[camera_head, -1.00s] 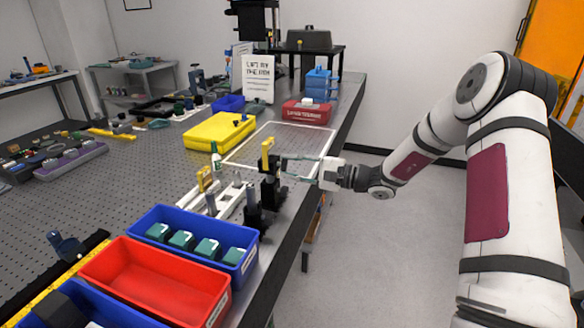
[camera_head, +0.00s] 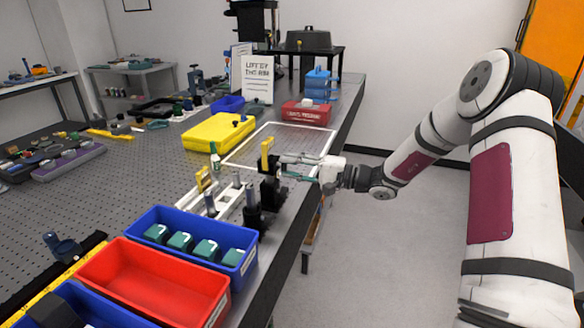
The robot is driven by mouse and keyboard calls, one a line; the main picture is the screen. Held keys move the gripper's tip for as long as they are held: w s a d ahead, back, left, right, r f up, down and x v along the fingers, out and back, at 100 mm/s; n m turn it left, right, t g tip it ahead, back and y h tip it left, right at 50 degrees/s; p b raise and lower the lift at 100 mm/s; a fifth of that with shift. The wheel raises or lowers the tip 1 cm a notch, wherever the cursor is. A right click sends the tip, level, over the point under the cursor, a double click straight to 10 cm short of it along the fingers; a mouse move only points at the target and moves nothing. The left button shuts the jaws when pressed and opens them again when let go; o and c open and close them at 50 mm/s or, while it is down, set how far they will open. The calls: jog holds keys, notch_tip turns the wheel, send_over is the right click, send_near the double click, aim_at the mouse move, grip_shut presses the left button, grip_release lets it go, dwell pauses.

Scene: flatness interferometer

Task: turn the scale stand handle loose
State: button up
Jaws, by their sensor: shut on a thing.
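The scale stand (camera_head: 269,190) is a dark upright post with a yellow scale piece (camera_head: 266,153) at its top, near the right edge of the perforated table. My gripper (camera_head: 282,167) comes in level from the right, with its fingertips at the upper part of the stand. The fingers are shut on the stand's handle, which is small and mostly hidden between them. The stand is upright on the table.
Another dark post (camera_head: 252,216) and white rails (camera_head: 224,203) stand close in front and left. A blue bin (camera_head: 193,255) with teal blocks and a red bin (camera_head: 155,280) are nearer. A yellow case (camera_head: 218,131) lies behind. Open floor is right of the table.

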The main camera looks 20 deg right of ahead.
jog(key=o, duration=1.2)
jog(key=shift+c, duration=0.2)
jog(key=v, duration=1.2)
